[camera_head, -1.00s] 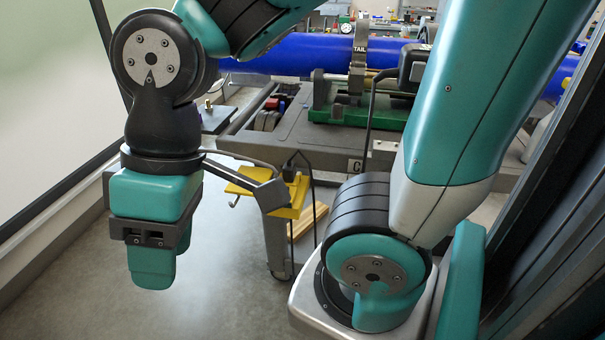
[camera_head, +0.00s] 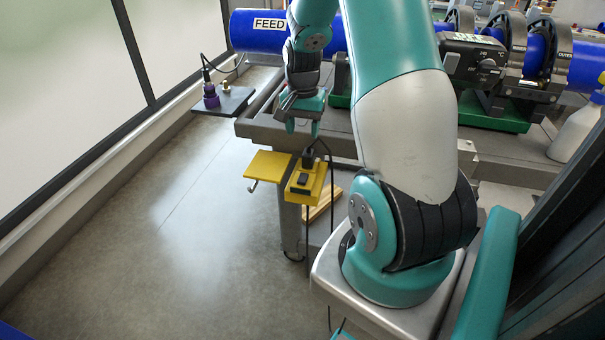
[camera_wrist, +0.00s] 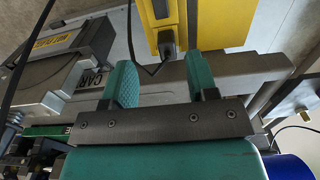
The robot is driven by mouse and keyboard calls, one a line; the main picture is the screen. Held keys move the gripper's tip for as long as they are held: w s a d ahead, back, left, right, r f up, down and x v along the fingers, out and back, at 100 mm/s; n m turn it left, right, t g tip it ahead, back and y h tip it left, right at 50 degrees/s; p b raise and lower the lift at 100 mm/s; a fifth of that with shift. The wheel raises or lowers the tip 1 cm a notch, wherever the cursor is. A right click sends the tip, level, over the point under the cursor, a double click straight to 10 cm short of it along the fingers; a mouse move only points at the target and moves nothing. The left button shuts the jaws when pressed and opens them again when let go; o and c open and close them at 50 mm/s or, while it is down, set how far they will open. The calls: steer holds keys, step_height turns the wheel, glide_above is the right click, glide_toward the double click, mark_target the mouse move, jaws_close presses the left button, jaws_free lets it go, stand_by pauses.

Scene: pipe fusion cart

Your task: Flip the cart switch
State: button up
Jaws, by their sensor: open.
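My gripper (camera_head: 302,126) points down with its two fingers apart and nothing between them. It hangs above and just behind the yellow box (camera_head: 293,193) on the cart's near side. The box carries a small black switch (camera_head: 302,179) on its top and a black plug with a cable behind it. In the wrist view, my gripper (camera_wrist: 164,87) shows two teal fingers spread apart.
A yellow shelf (camera_head: 267,165) with a hook sits left of the box. Black cables hang beside the box. The blue pipe (camera_head: 258,31) and clamps lie across the grey cart (camera_head: 500,168). A purple-based device (camera_head: 210,97) stands on a side tray. The floor at left is clear.

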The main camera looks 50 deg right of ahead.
mark_target(302, 178)
step_height(302, 178, down, 16)
steer(key=shift+r, duration=0.25)
steer(key=shift+c, duration=0.4)
steer(key=c, duration=0.8)
steer(key=shift+r+y+p, duration=0.1)
steer(key=shift+y+p, duration=0.2)
steer(key=shift+p, duration=0.15)
steer(key=shift+c, duration=0.2)
steer(key=shift+w+d+g+y, duration=0.15)
steer(key=shift+g+y, duration=0.25)
steer(key=shift+y, duration=0.2)
steer(key=o, duration=0.9)
steer(key=d+r, duration=0.1)
steer(key=r, duration=1)
steer(key=w+d+r, duration=0.1)
steer(key=r, duration=0.5)
steer(key=shift+d+b, duration=0.3)
steer(key=shift+d, duration=0.05)
